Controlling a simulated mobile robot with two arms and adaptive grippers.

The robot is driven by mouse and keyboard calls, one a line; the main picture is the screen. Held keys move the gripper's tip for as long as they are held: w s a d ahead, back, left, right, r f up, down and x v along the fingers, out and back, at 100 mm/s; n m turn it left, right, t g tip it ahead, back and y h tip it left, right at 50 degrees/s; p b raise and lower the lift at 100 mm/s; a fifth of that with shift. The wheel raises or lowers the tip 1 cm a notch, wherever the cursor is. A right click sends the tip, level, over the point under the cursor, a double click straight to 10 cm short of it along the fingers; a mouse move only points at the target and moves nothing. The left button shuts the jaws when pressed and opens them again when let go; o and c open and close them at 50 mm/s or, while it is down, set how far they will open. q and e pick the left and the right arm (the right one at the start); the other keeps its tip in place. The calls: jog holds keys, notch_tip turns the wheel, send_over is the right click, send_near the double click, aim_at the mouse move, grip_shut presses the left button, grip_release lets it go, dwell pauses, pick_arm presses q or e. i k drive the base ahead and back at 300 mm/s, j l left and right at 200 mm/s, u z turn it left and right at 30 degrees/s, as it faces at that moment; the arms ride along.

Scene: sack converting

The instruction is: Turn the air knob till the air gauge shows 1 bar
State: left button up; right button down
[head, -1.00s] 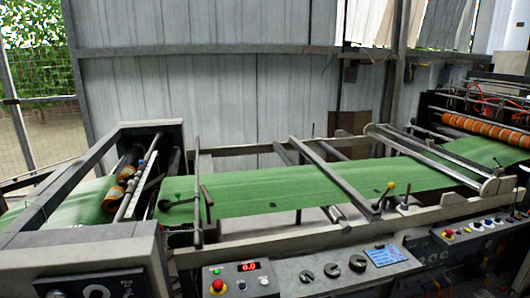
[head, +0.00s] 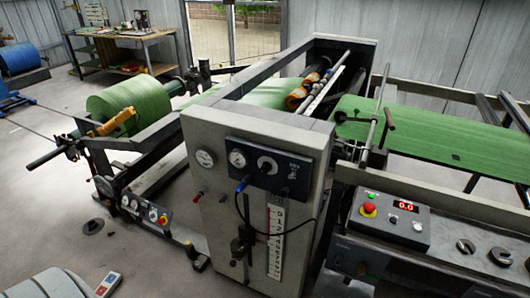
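A dark control panel (head: 268,171) is on the near end face of the grey machine frame. It carries a round white-faced gauge (head: 237,158) at its left and a white arc-shaped dial marking (head: 267,166) in its middle. Another round gauge (head: 204,158) is on the frame just left of the panel. A blue knob or fitting (head: 242,185) is at the panel's lower left edge, and a small red one (head: 200,194) is further left. Which part is the air knob, and the gauge readings, I cannot tell at this size. Neither gripper is in view.
A vertical white scale (head: 275,242) and a black cable (head: 303,222) are below the panel. Right of it is a console with a red button (head: 369,209) and a red 0.0 display (head: 405,206). A low gauge panel (head: 145,210) stands left.

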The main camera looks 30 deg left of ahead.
aim_at(266, 167)
jog(key=u, duration=1)
